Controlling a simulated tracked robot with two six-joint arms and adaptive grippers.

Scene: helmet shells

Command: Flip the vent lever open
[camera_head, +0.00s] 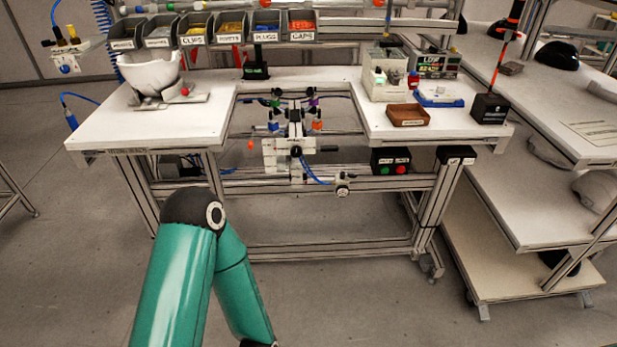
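A white helmet shell (149,74) rests open side up on a flat holder (160,101) on the left part of the workbench. A small red part (185,91) shows at the right side of the holder. A fixture (296,150) with blue, orange, green and purple parts stands in the gap of the bench. I cannot make out for certain which part is the vent lever, or its position. One of my teal arms bends at its joint in the lower left, in front of the bench. Neither gripper is in view.
Labelled bins (232,27) hang above the bench's back. A machine box (384,80), a brown tray (407,115), a blue-and-white device (439,95) and a black post base (490,108) stand at the right. A button box (391,161) hangs below. The floor before the bench is clear.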

